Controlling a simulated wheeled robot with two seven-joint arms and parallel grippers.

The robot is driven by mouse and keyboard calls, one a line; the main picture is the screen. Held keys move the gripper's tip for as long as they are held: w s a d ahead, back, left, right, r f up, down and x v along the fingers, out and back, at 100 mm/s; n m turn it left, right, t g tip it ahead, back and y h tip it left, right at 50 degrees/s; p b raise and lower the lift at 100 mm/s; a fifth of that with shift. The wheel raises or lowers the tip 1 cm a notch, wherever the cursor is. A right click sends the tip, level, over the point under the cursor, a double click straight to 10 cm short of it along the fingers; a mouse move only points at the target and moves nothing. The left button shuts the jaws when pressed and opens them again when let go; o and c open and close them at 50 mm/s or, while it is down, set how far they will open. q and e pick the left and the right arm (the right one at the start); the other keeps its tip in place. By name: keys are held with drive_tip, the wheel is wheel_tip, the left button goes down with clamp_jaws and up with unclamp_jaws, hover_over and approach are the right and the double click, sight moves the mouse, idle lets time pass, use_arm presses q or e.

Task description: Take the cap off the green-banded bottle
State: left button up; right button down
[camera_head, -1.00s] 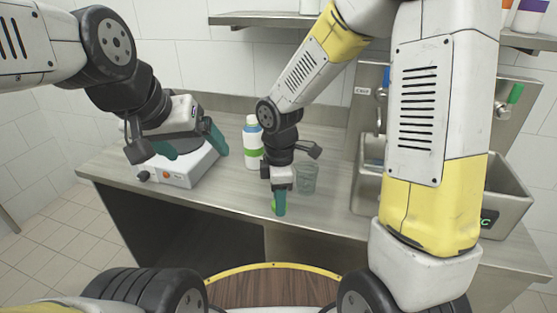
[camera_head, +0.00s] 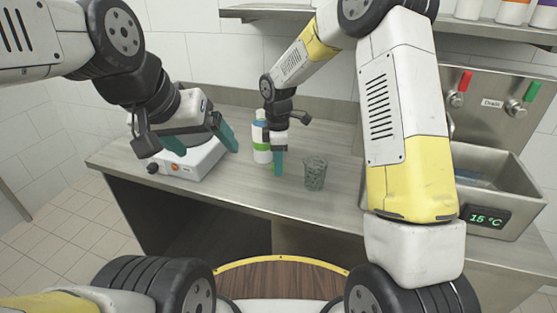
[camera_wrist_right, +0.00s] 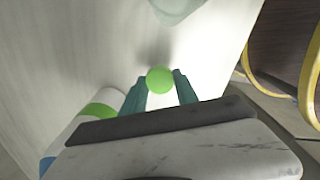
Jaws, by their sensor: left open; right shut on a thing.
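The green-banded bottle (camera_head: 262,156) stands upright on the counter, white with a blue upper part and a narrow white top. Its lower body and green band show at left in the right wrist view (camera_wrist_right: 98,110). My right gripper (camera_head: 278,163) is in front of it, slightly right, fingers pointing down. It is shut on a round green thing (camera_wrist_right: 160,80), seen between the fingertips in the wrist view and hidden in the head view. I cannot tell whether this is the cap. My left gripper (camera_head: 200,146) is open and empty at the white device, left of the bottle.
A white device (camera_head: 190,170) with a dial and orange switch stands on the counter (camera_head: 240,187). A clear glass (camera_head: 315,173) stands right of my right gripper. A metal sink unit (camera_head: 500,190) with taps is at right. A shelf (camera_head: 290,13) with containers hangs above.

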sight(278, 180)
drive_tip(key=shift+f, duration=1.75)
drive_tip(key=shift+f, duration=0.15)
drive_tip(key=c, duration=0.9)
unclamp_jaws()
drive_tip(key=shift+c, duration=0.2)
